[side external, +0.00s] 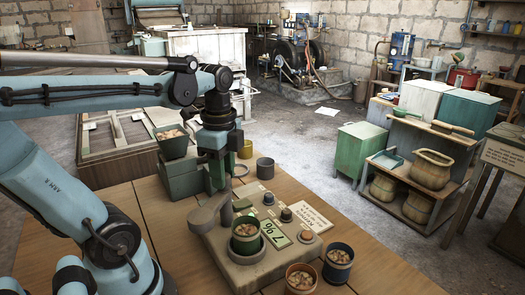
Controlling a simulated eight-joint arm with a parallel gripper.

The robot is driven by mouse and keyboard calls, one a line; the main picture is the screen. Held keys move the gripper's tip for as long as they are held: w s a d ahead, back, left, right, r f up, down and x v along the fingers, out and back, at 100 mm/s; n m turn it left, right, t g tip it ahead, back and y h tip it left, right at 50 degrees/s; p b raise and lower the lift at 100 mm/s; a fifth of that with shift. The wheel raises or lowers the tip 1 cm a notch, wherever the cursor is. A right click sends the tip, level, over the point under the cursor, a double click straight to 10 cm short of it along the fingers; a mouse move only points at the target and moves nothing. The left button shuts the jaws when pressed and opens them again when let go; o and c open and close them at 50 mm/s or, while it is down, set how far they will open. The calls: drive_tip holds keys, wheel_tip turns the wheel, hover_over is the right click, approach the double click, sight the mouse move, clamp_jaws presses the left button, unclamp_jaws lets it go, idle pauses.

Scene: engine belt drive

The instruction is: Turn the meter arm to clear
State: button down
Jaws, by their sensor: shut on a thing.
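A green cup of beans or nuts (246,236) stands on the front of the meter. My gripper (221,190) points straight down at the back left of the meter, shut on the upper end of the meter arm. The fingertips are small and partly hidden, so the exact contact is hard to see.
Two filled cups, one reddish (301,279) and one dark blue (339,262), stand in front and right of the meter. A grey cup (265,168) and a yellow cup (245,149) are behind.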

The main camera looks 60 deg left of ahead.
drive_tip(key=m, duration=0.7)
idle(0.6)
drive_tip(key=c, duration=0.8)
unclamp_jaws()
wheel_tip(320, 180, up, 12)
drive_tip(key=shift+r, duration=0.1)
